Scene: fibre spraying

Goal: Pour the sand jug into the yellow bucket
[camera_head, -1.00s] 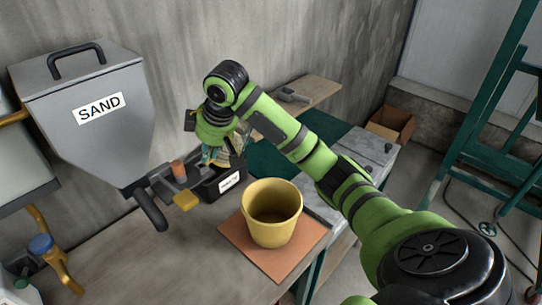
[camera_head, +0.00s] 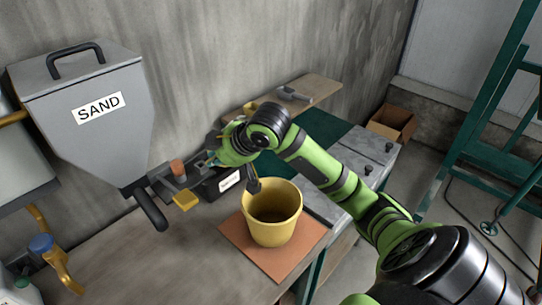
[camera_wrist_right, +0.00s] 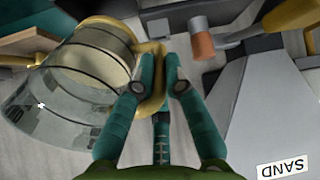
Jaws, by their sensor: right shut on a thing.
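The yellow bucket (camera_head: 272,213) stands upright on an orange-brown square mat (camera_head: 250,259); its inside looks dark. My right gripper (camera_head: 211,159) is above and behind the bucket's left side, mostly hidden by its own wrist. In the right wrist view, my right gripper's teal fingers (camera_wrist_right: 160,85) are shut on the yellow handle of a clear jug (camera_wrist_right: 55,105) with dark bands. Pale sand (camera_wrist_right: 105,52) shows inside the jug. In the head view the jug is largely hidden behind my wrist. My left gripper is not in view.
The grey SAND hopper (camera_head: 85,120) hangs at the left, with a dark lever and a yellow tab below it. A black labelled box (camera_head: 222,182) stands behind the bucket. A cardboard box (camera_head: 391,122) and a green frame are at the right.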

